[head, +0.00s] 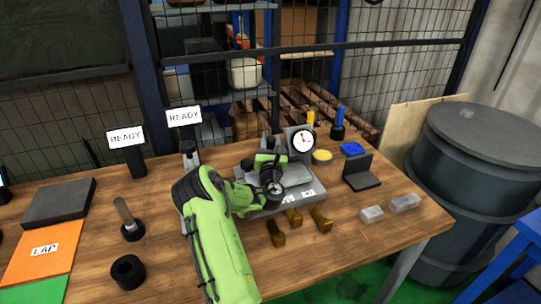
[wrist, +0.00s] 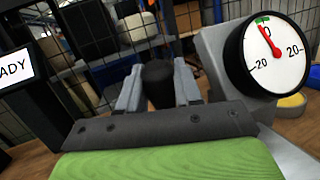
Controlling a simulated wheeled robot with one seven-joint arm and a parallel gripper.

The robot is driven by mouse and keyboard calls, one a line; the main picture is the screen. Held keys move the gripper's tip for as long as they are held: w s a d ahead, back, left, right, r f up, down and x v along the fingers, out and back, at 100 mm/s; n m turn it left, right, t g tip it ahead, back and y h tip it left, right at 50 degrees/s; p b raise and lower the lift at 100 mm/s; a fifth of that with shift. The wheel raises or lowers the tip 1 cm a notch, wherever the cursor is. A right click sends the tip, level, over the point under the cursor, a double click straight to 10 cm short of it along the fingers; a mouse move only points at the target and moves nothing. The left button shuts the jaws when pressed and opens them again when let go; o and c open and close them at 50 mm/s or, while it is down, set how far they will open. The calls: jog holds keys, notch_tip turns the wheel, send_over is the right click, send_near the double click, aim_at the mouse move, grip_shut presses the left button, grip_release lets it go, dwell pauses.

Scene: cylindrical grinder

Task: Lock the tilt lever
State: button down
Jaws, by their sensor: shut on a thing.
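My gripper (wrist: 158,88) has its two grey fingers on either side of a dark rounded knob (wrist: 158,72), shut on it. The knob looks like the end of the tilt lever; the rest of the lever is hidden behind my gripper. In the head view my green arm reaches over the grey machine base (head: 305,194) and covers the lever area. A round white dial (wrist: 273,53) stands just right of my gripper, and it also shows in the head view (head: 303,141). Its red needle points close to 0, by a green mark at the top.
Brass-coloured blocks (head: 320,218) lie in front of the base, and clear blocks (head: 404,203) lie to the right. A black angled stand (head: 362,172), a yellow-topped tin (head: 322,156) and READY signs (head: 126,137) surround the machine. Bare wood shows at the table's front right.

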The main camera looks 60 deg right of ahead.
jog(key=shift+s+a+f+b, duration=0.1)
jog(key=shift+a+b, duration=0.05)
jog(key=shift+b, duration=0.45)
jog(key=c, duration=0.8)
grip_release()
jog(key=shift+c, duration=0.2)
